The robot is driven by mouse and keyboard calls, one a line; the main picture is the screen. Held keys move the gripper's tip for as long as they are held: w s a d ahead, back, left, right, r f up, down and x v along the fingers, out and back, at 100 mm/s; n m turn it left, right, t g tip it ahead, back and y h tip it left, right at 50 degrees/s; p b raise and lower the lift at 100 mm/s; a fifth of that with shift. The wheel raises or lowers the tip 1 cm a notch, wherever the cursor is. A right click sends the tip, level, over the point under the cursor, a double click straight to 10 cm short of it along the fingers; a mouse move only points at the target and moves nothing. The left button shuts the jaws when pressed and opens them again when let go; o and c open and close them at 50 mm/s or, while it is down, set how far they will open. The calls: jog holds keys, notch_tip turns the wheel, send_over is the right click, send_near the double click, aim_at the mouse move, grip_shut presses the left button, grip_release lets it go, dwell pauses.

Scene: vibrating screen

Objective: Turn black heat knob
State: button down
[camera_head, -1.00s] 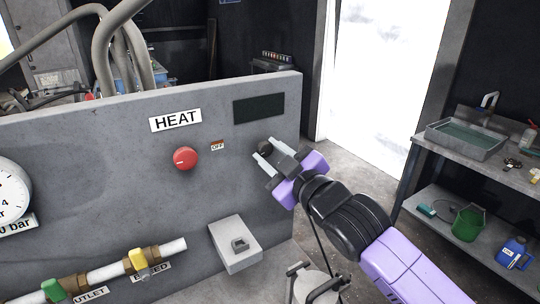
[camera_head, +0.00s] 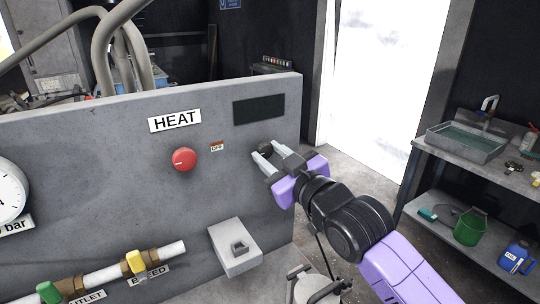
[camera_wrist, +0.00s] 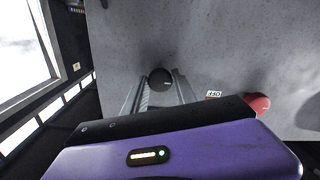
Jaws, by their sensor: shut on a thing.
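The black heat knob (camera_head: 265,149) is on the grey panel (camera_head: 80,150), to the right of the small OFF label (camera_head: 217,147). My gripper (camera_head: 264,160) is at the panel with its two grey fingers on either side of the knob, shut on it. In the wrist view the round black knob (camera_wrist: 161,80) sits between the two fingertips (camera_wrist: 160,86). A short pale mark shows on its face. In the head view the fingers hide part of the knob.
A red button (camera_head: 184,160) is left of the OFF label, under the HEAT sign (camera_head: 175,121). A dark display (camera_head: 259,108) is above my gripper. A grey switch box (camera_head: 235,247) is below. A sink bench (camera_head: 480,165) stands at the right.

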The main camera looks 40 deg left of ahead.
jog(key=c, duration=1)
grip_release()
jog(key=shift+f, duration=0.1)
jog(key=b+v, duration=0.2)
jog(key=v, duration=0.5)
jog(key=shift+s+d, duration=0.15)
jog(key=shift+d, duration=0.2)
